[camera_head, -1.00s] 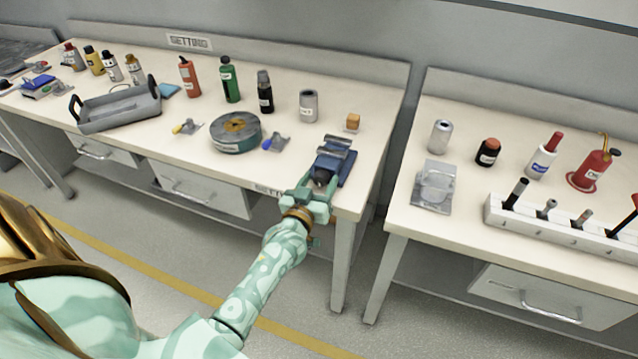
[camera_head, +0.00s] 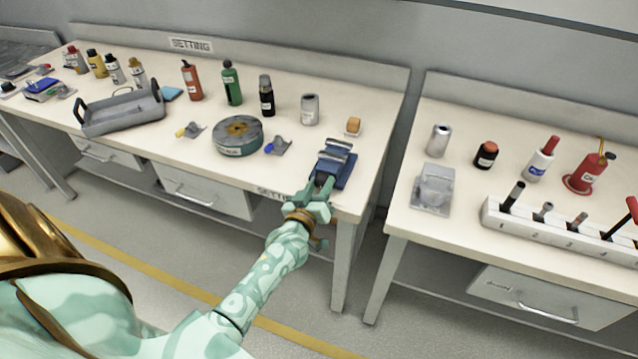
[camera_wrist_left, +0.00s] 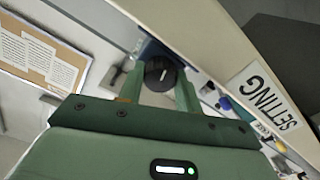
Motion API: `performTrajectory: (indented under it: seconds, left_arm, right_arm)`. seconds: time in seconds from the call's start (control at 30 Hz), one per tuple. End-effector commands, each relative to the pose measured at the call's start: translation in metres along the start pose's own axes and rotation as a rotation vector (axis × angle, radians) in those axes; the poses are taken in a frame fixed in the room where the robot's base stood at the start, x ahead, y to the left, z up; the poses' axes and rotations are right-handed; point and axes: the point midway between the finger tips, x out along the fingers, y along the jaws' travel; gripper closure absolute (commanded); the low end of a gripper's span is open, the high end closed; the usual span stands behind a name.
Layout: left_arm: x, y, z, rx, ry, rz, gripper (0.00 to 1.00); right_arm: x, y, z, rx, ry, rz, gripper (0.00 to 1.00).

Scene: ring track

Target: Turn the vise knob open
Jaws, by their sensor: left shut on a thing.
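The blue and grey vise (camera_head: 334,165) stands at the front right corner of the left bench. Its round black knob (camera_wrist_left: 160,73) faces my left wrist camera and carries a white mark. My left gripper (camera_head: 322,190) is at the front of the vise. In the left wrist view, its two green fingers (camera_wrist_left: 160,88) stand on either side of the knob, shut on it. In the head view the fingers mostly hide the knob. My right gripper is in neither view.
The bench top (camera_head: 290,185) is clear just left of the vise. A round grey-green disc (camera_head: 238,137) and a small blue-knobbed part (camera_head: 277,146) lie further left. An orange block (camera_head: 353,126) sits behind it. A gap separates the right bench (camera_head: 450,235).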

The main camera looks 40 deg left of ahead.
Motion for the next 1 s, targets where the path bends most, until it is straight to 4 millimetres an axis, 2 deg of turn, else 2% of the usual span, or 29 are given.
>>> performTrajectory:
  seconds: [0.4,1.0]
  left_arm:
    - [0.0,0.0,-0.002,-0.391,-0.001,0.0,0.89]
    - [0.0,-0.001,0.0,-0.962,0.0,-0.001,0.89]
  right_arm:
    - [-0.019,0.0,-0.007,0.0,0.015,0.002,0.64]
    - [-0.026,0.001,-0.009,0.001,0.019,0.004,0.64]
